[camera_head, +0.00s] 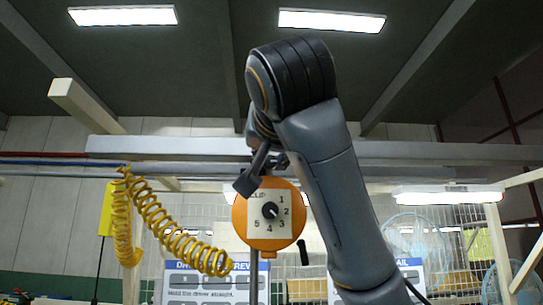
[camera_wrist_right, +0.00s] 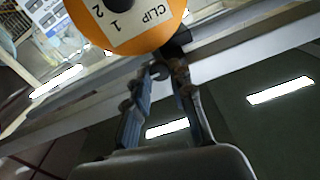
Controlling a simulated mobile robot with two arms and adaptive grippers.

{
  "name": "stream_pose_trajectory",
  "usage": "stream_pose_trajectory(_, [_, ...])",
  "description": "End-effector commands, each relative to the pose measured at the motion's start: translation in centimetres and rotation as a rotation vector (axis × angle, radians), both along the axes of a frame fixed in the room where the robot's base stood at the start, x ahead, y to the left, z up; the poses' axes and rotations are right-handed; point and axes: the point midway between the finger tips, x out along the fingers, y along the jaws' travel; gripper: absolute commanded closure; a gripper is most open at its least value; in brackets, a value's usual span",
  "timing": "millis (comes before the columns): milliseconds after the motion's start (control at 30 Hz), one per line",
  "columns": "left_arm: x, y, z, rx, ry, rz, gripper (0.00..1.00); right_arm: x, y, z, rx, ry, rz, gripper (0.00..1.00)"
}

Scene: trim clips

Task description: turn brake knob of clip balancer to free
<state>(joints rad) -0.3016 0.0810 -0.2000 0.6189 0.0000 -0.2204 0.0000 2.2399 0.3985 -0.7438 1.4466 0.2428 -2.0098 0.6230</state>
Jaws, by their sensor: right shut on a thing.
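The clip balancer (camera_head: 286,240) is an orange round housing with a pale CLIP label numbered 1 to 5. A black dial knob (camera_head: 269,211) sits at its middle; the housing fills the top of the right wrist view (camera_wrist_right: 170,18). My right gripper (camera_head: 264,158) reaches down to the housing's upper left. In the right wrist view its fingers (camera_wrist_right: 171,70) are close together on a dark piece, apparently the brake knob (camera_wrist_right: 178,40), at the housing's rim. The fingers partly hide it, and its setting cannot be read. My left gripper is not in view.
A coiled yellow hose (camera_head: 165,228) hangs left of the balancer. A pale beam (camera_head: 410,150) runs across behind it. A black handle (camera_head: 303,252) hangs at its lower right. Sign boards (camera_head: 200,280) and a mesh fence stand behind.

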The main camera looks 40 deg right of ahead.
Motion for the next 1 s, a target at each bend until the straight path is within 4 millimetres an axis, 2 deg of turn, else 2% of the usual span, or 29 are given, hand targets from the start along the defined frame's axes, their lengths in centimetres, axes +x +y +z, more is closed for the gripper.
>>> stream_pose_trajectory(367, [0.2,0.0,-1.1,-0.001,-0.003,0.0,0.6,0.0,0.0,-0.1,-0.155,0.093,0.001,1.0])
stream_pose_trajectory(1000, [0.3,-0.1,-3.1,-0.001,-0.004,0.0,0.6,0.0,0.1,0.0,-0.667,0.404,0.0,1.0])
